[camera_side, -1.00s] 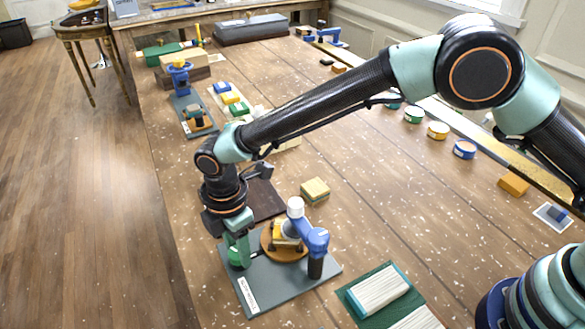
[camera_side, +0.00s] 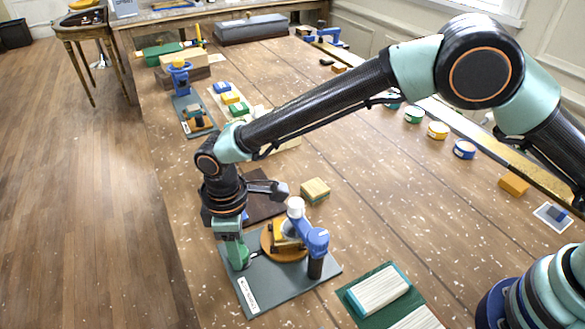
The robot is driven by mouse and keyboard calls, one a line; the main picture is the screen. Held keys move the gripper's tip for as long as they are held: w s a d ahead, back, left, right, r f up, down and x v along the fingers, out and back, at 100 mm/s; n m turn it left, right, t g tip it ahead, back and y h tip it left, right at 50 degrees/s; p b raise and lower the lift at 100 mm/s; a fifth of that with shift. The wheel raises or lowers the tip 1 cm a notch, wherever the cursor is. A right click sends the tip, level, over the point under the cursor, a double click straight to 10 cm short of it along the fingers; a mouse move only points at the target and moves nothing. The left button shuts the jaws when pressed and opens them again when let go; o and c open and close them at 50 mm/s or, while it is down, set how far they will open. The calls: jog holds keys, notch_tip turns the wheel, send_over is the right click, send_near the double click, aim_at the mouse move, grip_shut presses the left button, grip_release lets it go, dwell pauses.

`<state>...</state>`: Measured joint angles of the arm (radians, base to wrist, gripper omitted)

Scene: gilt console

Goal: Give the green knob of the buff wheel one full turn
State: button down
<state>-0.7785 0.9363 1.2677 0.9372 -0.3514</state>
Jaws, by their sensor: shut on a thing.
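The buff wheel (camera_side: 272,249) is a round tan disc on a dark grey plate (camera_side: 275,290) with a white label. A blue crank-shaped arm (camera_side: 313,238) with a white top and a dark post stands at its right side. The green knob (camera_side: 238,262) is at the left of the wheel, low over the plate and mostly covered. My gripper (camera_side: 238,258) points down there, its jaws shut around the knob. The fingertips and the knob overlap in similar green, so the exact grip is hard to see.
A yellowish block (camera_side: 315,191) sits behind the wheel on the wooden table. A green mat with a pale ribbed block (camera_side: 378,289) lies to the right. Coloured round tins (camera_side: 464,149) line the right side. The table's left edge runs close beside my gripper.

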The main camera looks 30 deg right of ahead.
jog(key=m, duration=0.4)
jog(key=shift+m, duration=0.3)
jog(key=m, duration=0.3)
jog(key=shift+m, duration=0.4)
jog(key=m, duration=0.3)
jog(key=shift+m, duration=2.1)
jog(key=shift+r, duration=0.1)
jog(key=shift+c, duration=1.9)
grip_release()
